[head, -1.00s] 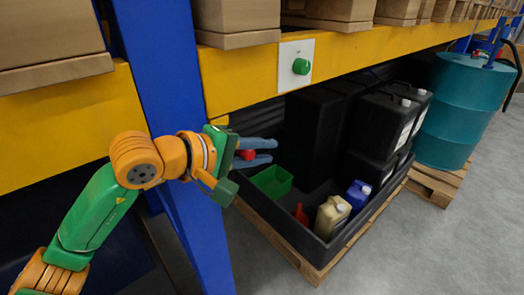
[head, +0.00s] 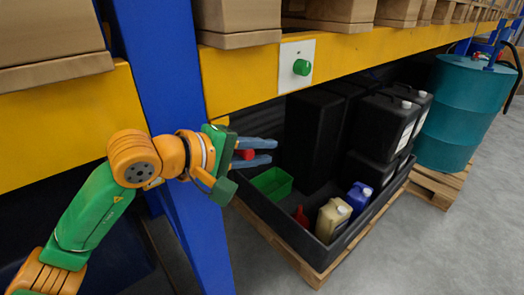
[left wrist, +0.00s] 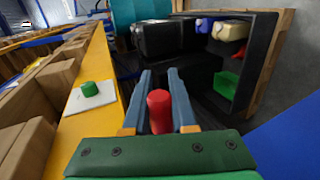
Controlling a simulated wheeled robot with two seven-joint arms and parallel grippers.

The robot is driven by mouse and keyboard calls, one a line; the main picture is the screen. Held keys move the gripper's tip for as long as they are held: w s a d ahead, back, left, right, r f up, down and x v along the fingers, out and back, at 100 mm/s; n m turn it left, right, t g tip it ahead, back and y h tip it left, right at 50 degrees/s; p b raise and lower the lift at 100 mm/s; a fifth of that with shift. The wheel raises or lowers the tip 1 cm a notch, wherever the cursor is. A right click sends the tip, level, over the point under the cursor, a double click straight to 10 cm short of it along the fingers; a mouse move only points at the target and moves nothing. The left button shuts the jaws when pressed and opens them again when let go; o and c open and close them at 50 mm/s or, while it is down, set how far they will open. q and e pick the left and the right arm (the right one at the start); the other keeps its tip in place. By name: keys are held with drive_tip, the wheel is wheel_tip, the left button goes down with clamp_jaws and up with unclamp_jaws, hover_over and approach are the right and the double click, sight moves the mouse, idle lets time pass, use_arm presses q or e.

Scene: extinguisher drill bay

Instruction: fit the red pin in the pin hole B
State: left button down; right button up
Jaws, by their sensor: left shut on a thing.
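The red pin (head: 246,154) is held between the blue-grey fingers of my left gripper (head: 272,151). In the left wrist view the red pin (left wrist: 160,110) stands between the two fingers (left wrist: 160,78), its rounded end showing. My left gripper is in front of the blue rack post, below the yellow beam (head: 340,60). A white plate (head: 291,52) with a green knob-like piece (head: 302,67) is on the beam, up and to the right of the gripper. The plate (left wrist: 77,104) also shows at left in the left wrist view. I cannot make out pin hole B. My right gripper is not in view.
A blue post (head: 165,90) stands beside my left arm. Below the beam, a black tray (head: 335,246) on a pallet holds black canisters (head: 385,122), a green bin (head: 272,183) and small jugs. A teal drum (head: 465,105) stands at right. Grey floor is clear at lower right.

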use_arm(q)
drive_tip(key=shift+w+a+r+p, duration=0.1)
drive_tip(key=shift+w+a+p, duration=0.1)
drive_tip(key=shift+w+a, duration=0.65)
drive_tip(key=shift+w+a+p, duration=0.15)
drive_tip(key=shift+w+a, duration=0.35)
drive_tip(key=shift+w, duration=0.5)
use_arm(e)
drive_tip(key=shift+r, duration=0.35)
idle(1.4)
use_arm(q)
drive_tip(key=c, duration=0.7)
unclamp_jaws()
drive_tip(key=shift+o, duration=0.2)
drive_tip(key=b+v, duration=0.1)
drive_tip(key=v, duration=0.4)
drive_tip(key=shift+w+r, duration=0.1)
drive_tip(key=shift+r, duration=0.1)
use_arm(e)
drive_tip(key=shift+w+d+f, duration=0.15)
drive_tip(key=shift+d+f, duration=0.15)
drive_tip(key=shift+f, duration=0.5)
use_arm(q)
drive_tip(key=shift+r, duration=0.1)
